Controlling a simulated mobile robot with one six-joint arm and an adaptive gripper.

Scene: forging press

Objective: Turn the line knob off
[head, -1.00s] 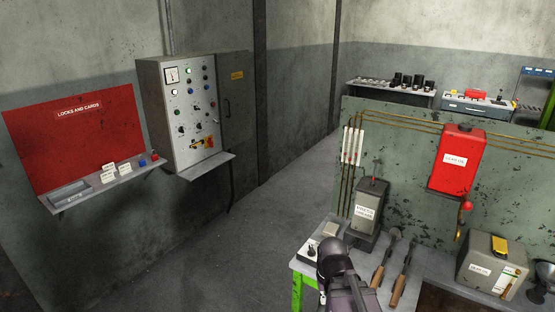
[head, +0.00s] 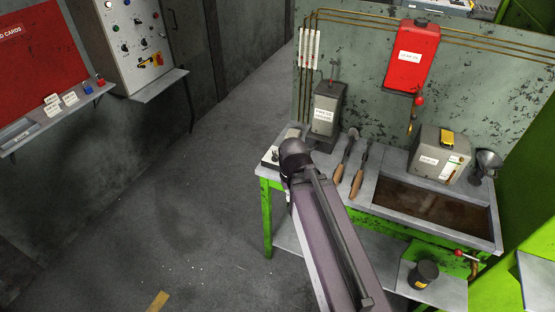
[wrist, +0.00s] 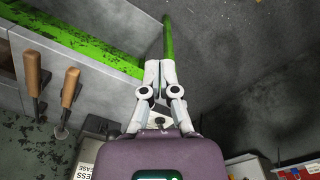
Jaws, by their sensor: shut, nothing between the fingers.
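No readable label marks which knob is the line knob. A small pale panel (head: 271,157) with a dark knob sits on the left end of the bench, partly behind my arm. The grey control cabinet (head: 123,40) at upper left carries several small knobs and a red-and-yellow switch (head: 157,60). My gripper (wrist: 160,66) is shut and empty in the wrist view, with the green bench leg (wrist: 169,38) beyond its tips.
The bench holds a grey box (head: 326,108), two wooden-handled tools (head: 345,158), a sunken tray (head: 489,218) and another grey box (head: 437,152). A red box (head: 412,55) hangs above. A shelf (head: 155,84) juts below the cabinet. Floor between cabinet and bench is clear.

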